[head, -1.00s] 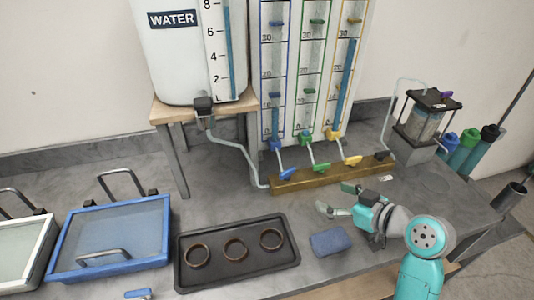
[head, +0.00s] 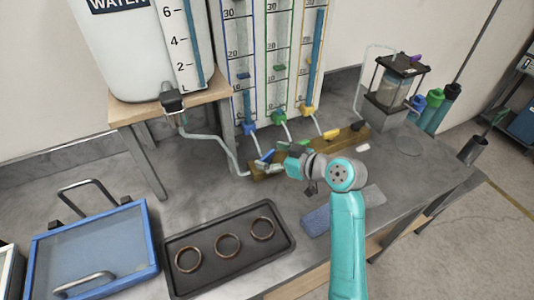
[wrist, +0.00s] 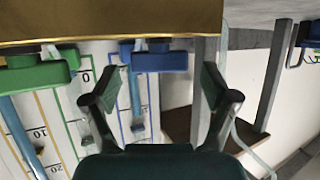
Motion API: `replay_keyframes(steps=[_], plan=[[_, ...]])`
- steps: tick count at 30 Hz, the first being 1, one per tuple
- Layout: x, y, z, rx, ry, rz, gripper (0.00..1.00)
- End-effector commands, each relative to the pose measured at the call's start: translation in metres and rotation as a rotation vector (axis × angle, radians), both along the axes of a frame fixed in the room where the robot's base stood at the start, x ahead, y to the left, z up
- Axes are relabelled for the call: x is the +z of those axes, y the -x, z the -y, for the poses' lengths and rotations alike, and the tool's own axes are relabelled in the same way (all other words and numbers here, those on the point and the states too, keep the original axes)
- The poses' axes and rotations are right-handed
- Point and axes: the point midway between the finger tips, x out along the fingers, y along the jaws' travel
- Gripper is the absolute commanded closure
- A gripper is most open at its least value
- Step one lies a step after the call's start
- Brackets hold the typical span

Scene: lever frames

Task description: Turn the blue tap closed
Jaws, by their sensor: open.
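The blue tap (head: 266,157) sits at the left end of the brass manifold bar (head: 330,142) in the head view, partly covered by my gripper. In the wrist view the blue tap (wrist: 160,62) lies crosswise under the bar (wrist: 110,22), between my fingers in the picture. My gripper (head: 279,157) is open beside the blue tap; its two fingers also show in the wrist view (wrist: 157,84), spread apart with nothing held. I cannot tell whether a finger touches the tap. The green tap (wrist: 40,73) is left of it in the wrist view.
The yellow tap (head: 331,134) is farther right on the bar. Measuring columns (head: 275,60) stand behind. The water tank (head: 140,60) on its wooden stand (head: 130,113) is at left.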

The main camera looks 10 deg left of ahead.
Motion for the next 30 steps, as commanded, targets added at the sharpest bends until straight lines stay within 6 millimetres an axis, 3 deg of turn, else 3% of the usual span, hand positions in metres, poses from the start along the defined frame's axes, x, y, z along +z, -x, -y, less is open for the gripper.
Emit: replay_keyframes(steps=[6,15,17,23,30], plan=[[-0.006,-0.008,-0.014,0.000,0.000,0.000,0.15],[-0.007,-0.010,-0.015,-0.001,0.000,0.000,0.15],[-0.007,-0.010,-0.015,-0.001,0.000,0.000,0.25],[-0.007,-0.009,-0.015,0.000,0.000,0.000,0.75],[-0.008,-0.009,-0.016,-0.038,0.002,-0.002,0.75]])
